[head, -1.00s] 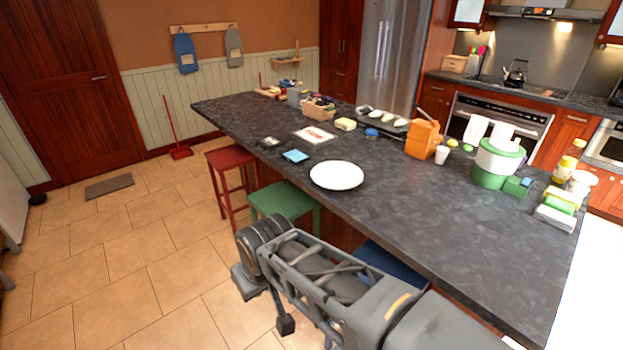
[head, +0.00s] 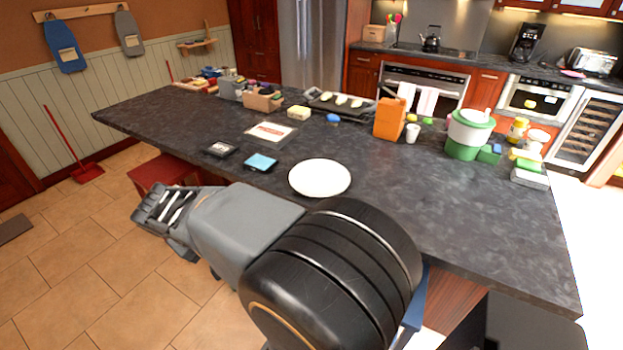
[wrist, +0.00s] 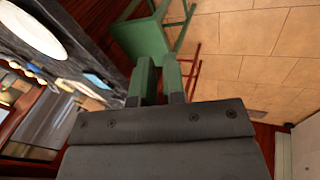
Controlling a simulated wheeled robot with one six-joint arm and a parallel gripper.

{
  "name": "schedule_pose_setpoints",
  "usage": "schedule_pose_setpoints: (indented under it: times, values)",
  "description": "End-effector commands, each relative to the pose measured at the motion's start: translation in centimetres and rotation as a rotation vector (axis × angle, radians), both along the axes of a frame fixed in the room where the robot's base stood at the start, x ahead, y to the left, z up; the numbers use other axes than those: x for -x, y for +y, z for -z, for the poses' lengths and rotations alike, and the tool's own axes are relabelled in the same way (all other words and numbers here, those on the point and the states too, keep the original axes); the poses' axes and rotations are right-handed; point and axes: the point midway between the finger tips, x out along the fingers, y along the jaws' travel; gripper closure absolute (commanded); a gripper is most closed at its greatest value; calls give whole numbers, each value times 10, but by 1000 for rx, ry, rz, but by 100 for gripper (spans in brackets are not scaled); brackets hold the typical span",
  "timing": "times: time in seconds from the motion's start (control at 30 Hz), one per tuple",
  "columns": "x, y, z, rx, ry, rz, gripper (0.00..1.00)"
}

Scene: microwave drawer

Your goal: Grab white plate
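The white plate (head: 320,178) lies flat on the dark countertop (head: 450,210), near its front edge. It also shows in the wrist view (wrist: 32,30) at the upper left, partly cut off by the frame edge. My gripper (head: 158,208) is left of the plate in the head view, beyond the counter's front edge and over the floor side. It is apart from the plate. In the wrist view the two fingers (wrist: 158,80) stand with a narrow gap between them and nothing held in it.
A blue sponge-like item (head: 260,162), a dark small box (head: 220,149) and a white-and-red card (head: 272,133) lie left of the plate. An orange block (head: 389,118) and white cup (head: 412,133) stand behind it. A green stool (wrist: 145,40) is close ahead of my fingers.

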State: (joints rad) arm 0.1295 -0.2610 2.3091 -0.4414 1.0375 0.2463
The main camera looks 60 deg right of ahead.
Motion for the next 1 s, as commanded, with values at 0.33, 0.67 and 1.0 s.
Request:
schedule_pose_setpoints:
  times: [0.33,0.67,1.0]
  values:
    - [-34,-161,25,531,257,243,89]
    - [-40,-225,38,732,305,278,89]
    - [-21,-273,60,736,303,276,89]
